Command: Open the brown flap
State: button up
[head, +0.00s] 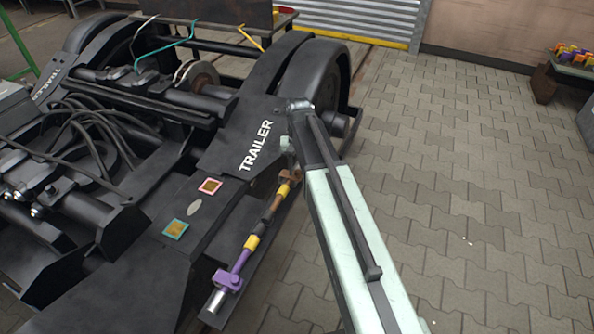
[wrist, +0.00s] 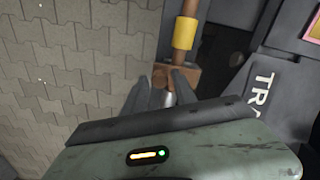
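A brown block (wrist: 192,74) sits at the end of a brown rod with a yellow collar (wrist: 186,31). In the head view the brown block (head: 290,176) is on the side of the dark trailer bogie, just below my arm's end. I cannot tell if this block is the brown flap. My gripper (wrist: 168,80) has its dark fingers close to the block in the wrist view, with a silver pin (wrist: 168,98) showing between them. Whether they grip anything is unclear. In the head view my gripper is mostly hidden behind my arm.
The bogie frame (head: 215,160) fills the left, with a black wheel (head: 312,75) behind. A purple clamp (head: 230,281) ends the rod's near side. Paved floor (head: 470,180) at right is clear.

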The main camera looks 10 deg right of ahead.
grip_shut()
jog(key=shift+w, duration=0.1)
dwell(1.1)
